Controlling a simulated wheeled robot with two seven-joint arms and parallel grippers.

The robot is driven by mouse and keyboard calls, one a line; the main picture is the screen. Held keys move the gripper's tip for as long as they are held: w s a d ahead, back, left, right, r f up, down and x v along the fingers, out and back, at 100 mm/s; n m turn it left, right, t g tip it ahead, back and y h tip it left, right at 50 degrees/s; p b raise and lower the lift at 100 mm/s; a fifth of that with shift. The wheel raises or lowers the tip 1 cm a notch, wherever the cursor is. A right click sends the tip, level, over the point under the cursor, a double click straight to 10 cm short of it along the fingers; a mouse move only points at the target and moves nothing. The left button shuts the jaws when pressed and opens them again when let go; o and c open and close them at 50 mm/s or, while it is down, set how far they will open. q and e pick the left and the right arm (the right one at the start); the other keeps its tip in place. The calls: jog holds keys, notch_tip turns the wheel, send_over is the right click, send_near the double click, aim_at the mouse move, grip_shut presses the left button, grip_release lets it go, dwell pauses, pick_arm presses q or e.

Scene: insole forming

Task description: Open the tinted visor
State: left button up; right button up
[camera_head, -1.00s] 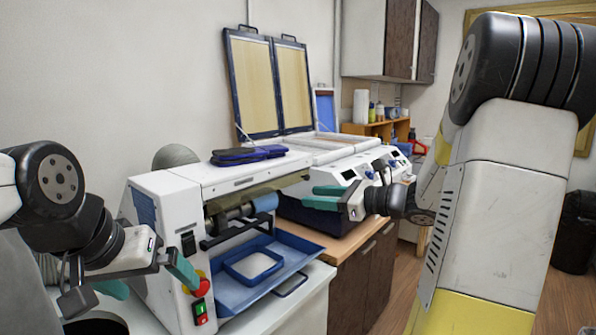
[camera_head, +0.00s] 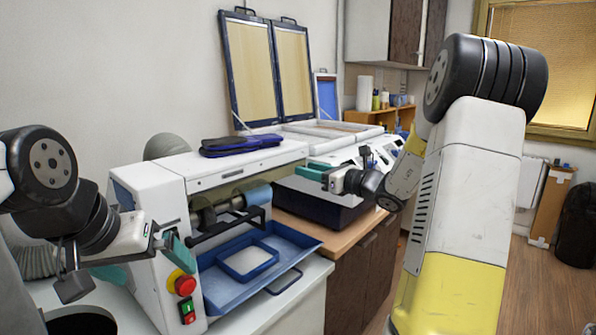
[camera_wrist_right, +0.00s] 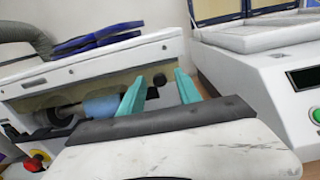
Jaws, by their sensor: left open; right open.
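The tinted visor (camera_head: 232,189) is an olive, see-through strip under the front edge of the white machine's top, above the rollers. It also shows in the right wrist view (camera_wrist_right: 70,76), where it looks lowered. My right gripper (camera_head: 311,171) is open and empty, in front of the right end of the machine and apart from the visor. Its two teal fingers (camera_wrist_right: 160,92) show in the right wrist view near the visor's right end. My left gripper (camera_head: 148,262) is open and empty, at the machine's left side near the red stop button (camera_head: 185,285).
A blue tray (camera_head: 225,288) with a smaller blue frame sits below the rollers. A dark bar (camera_head: 225,226) crosses in front of them. Blue insoles (camera_head: 235,144) lie on the machine's top. A second white machine (camera_head: 350,160) stands to the right.

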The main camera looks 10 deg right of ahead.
jog(key=shift+c, duration=0.4)
grip_shut()
jog(key=shift+r, duration=0.1)
jog(key=g+h, duration=0.1)
jog(key=r+g+h, duration=0.1)
jog(key=g, duration=0.1)
jog(key=r+g+h, duration=0.1)
jog(key=g, duration=0.1)
jog(key=shift+s+d+r+h, duration=0.1)
jog(key=shift+s+r+h, duration=0.15)
jog(key=shift+h, duration=0.15)
jog(key=g+h, duration=0.1)
jog(key=r+g+h, duration=0.2)
jog(key=g, duration=0.1)
jog(key=shift+w+a, duration=0.2)
jog(key=shift+w, duration=0.1)
jog(key=g+h, duration=0.1)
jog(key=r+g+h, duration=0.1)
jog(key=g, duration=0.1)
jog(key=w+g+h, duration=0.1)
jog(key=shift+a+r+g+h, duration=0.15)
jog(key=shift+a+g+h, duration=0.2)
jog(key=shift+g+h, duration=0.05)
